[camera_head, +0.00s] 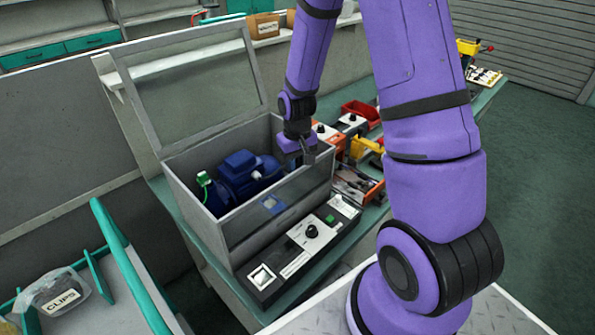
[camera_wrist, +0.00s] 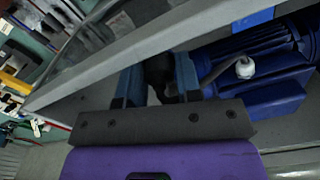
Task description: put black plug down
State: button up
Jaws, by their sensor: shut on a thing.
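My gripper (camera_head: 308,156) is at the right end of the open grey box (camera_head: 200,195), close to its rim, in the head view. In the wrist view my gripper (camera_wrist: 158,88) is shut on the black plug (camera_wrist: 158,72), a dark shape between the two bluish fingers. The plug is too small and hidden to make out in the head view. The blue pump motor (camera_head: 247,172) sits inside the box, left of my gripper. It also shows in the wrist view (camera_wrist: 265,75), right of the fingers, with a white cap on it.
The box's clear lid (camera_head: 190,85) stands open at the back. A control panel (camera_head: 305,240) with a knob and switch lies in front. A red bin (camera_head: 362,112) and small parts crowd the bench to the right. A bag of clips (camera_head: 55,292) is at lower left.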

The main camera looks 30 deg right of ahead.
jog(key=shift+f, duration=1.65)
jog(key=shift+f, duration=0.1)
jog(key=o, duration=0.9)
jog(key=shift+o, duration=0.2)
notch_tip(320, 180, up, 13)
jog(key=shift+a+f, duration=0.1)
notch_tip(320, 180, up, 8)
jog(key=t, duration=0.1)
send_over(297, 161)
jog(key=s+a, duration=0.2)
jog(key=s, duration=0.1)
jog(key=s+a+r+t, duration=0.2)
jog(key=s+r, duration=0.5)
jog(key=s, duration=0.3)
jog(key=s+a+r+n+t, duration=0.1)
jog(key=s+a+r+t, duration=0.1)
jog(key=s+r, duration=0.6)
jog(key=shift+s+a, duration=0.25)
jog(key=shift+s, duration=0.6)
jog(key=shift+r, duration=0.1)
